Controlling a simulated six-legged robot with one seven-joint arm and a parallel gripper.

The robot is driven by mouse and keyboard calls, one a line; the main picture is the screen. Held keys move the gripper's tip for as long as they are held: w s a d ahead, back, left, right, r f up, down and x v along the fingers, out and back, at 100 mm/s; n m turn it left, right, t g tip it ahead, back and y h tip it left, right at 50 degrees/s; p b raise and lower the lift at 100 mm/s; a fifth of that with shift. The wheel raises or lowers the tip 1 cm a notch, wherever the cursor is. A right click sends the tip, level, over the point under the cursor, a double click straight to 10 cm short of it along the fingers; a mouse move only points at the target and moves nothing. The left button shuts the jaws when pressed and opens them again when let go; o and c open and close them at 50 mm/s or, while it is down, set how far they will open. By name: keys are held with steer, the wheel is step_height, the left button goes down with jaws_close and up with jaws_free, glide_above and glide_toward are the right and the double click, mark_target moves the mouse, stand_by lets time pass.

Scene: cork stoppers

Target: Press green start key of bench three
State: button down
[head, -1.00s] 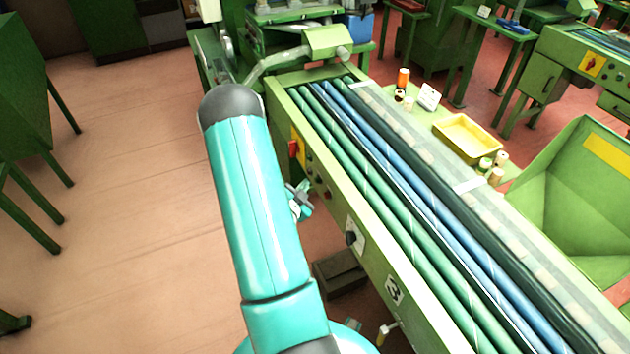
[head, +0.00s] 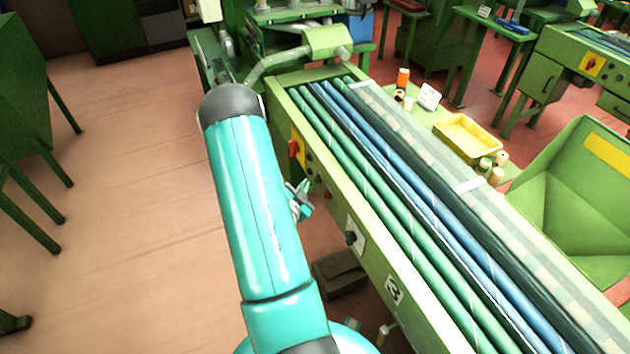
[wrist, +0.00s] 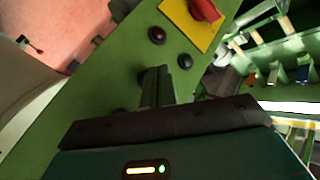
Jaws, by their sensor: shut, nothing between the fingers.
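Bench three (head: 394,290) bears a white "3" plate on its green front panel. Along that panel sit a red rotary switch on a yellow plate (head: 294,148), small round buttons and a black knob (head: 351,238). My gripper (head: 304,199) is close to the panel, partly hidden behind my arm. In the wrist view my gripper (wrist: 158,86) is shut and empty, its fingers in front of the panel. A red button (wrist: 157,35) and a dark button (wrist: 185,61) show beyond the fingertips. Another button is partly hidden beside the fingers. I cannot make out which button is green.
Blue and green rollers (head: 400,190) run along the bench top. A yellow tray (head: 467,137) and small spools stand on a side table behind. A green hopper (head: 580,200) is at the right. A dark box (head: 340,272) lies on the floor under the panel. Open floor is at left.

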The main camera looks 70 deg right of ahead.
steer(key=shift+s+d, duration=0.1)
steer(key=shift+s+d, duration=0.2)
steer(key=shift+s+d, duration=0.35)
stand_by(1.2)
steer(key=shift+w+a, duration=0.6)
steer(key=shift+w+a, duration=0.1)
steer(key=shift+w+a, duration=1.7)
